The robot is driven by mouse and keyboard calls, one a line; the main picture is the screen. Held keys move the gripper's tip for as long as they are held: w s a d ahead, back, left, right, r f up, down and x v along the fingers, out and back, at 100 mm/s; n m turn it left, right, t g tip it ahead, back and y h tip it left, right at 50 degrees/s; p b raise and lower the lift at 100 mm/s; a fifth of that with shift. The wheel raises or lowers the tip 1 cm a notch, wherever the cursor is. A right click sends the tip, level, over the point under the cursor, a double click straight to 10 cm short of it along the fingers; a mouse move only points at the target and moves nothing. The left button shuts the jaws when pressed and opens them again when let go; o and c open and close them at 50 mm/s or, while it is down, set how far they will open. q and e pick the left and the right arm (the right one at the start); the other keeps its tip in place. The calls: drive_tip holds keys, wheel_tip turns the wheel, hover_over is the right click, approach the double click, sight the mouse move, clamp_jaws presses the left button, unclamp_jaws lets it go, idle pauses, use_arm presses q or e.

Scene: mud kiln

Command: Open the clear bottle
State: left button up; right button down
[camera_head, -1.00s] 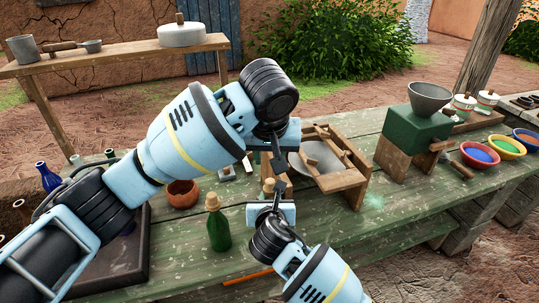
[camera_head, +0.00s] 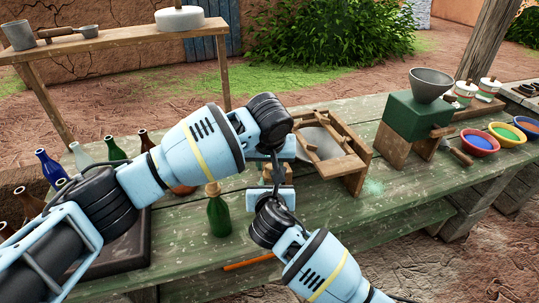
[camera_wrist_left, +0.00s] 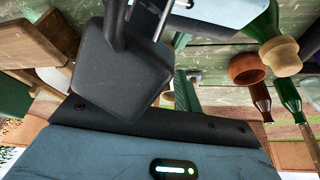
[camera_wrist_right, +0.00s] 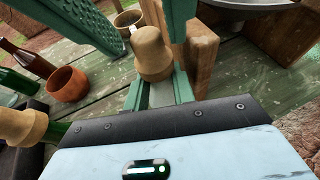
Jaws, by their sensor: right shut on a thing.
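A tan cork stopper (camera_wrist_right: 152,52) stands upright at the middle of the right wrist view. My right gripper (camera_head: 274,190) is shut just below this stopper, on what appears to be the neck of the clear bottle. The bottle's glass is hard to make out and largely hidden by the gripper. My left gripper (camera_head: 275,164) points down from above, close over the stopper and the right gripper.
A corked green bottle (camera_head: 219,214) stands just left of the grippers. A wooden frame (camera_head: 345,164) is close on the right. Several bottles, including a pale one (camera_head: 80,156), stand at the table's left. A green mill (camera_head: 416,116) and colour bowls (camera_head: 480,143) stand farther right.

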use_arm(q)
drive_tip(key=shift+w+f, duration=0.25)
drive_tip(key=shift+f, duration=0.4)
use_arm(e)
drive_tip(key=shift+f, duration=0.25)
use_arm(q)
drive_tip(key=shift+c, duration=0.3)
clamp_jaws()
drive_tip(key=shift+r, duration=0.5)
drive_tip(key=shift+r, duration=0.65)
use_arm(e)
drive_tip(key=shift+f, duration=0.1)
use_arm(q)
drive_tip(key=shift+r, duration=0.1)
use_arm(e)
drive_tip(key=shift+s, duration=0.1)
